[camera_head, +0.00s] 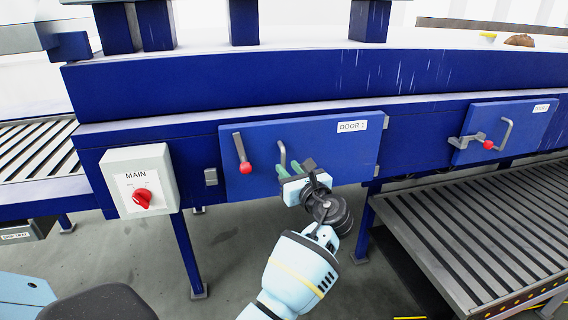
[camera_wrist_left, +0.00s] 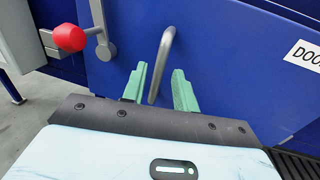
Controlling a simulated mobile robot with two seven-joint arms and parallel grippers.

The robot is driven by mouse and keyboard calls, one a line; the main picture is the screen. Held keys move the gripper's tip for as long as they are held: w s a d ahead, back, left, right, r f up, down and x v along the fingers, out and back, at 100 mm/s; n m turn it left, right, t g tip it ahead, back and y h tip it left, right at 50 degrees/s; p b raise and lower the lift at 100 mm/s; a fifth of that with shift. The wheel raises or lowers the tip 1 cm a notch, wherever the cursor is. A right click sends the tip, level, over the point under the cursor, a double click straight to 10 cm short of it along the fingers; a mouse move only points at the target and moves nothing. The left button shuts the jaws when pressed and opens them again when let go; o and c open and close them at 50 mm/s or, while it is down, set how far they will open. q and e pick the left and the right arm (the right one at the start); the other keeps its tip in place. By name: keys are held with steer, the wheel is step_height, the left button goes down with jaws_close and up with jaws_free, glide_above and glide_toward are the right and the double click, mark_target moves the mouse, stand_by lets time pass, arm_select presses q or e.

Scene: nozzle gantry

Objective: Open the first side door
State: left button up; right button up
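The blue door (camera_head: 330,135) labelled DOOR 1 sits on the front of the blue gantry and looks closed. It also shows in the left wrist view (camera_wrist_left: 225,60). A grey bar handle (camera_head: 283,158) stands out from its face. A lever (camera_head: 239,147) with a red knob (camera_head: 245,168) is left of the handle, knob end down. My left gripper (camera_head: 287,172) is in front of the door, at the handle. In the left wrist view, its green fingers (camera_wrist_left: 159,88) are apart, with the handle (camera_wrist_left: 163,62) between them and gaps visible. My right gripper is out of view.
A white MAIN switch box (camera_head: 140,182) with a red knob is left of the door. A second door (camera_head: 503,130) with its own lever and handle is at right. A roller conveyor (camera_head: 480,235) runs at lower right. Blue legs (camera_head: 188,255) stand below the gantry.

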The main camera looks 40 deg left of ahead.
mark_target(284, 164)
arm_select(q)
steer(key=shift+x, duration=2.05)
jaws_close()
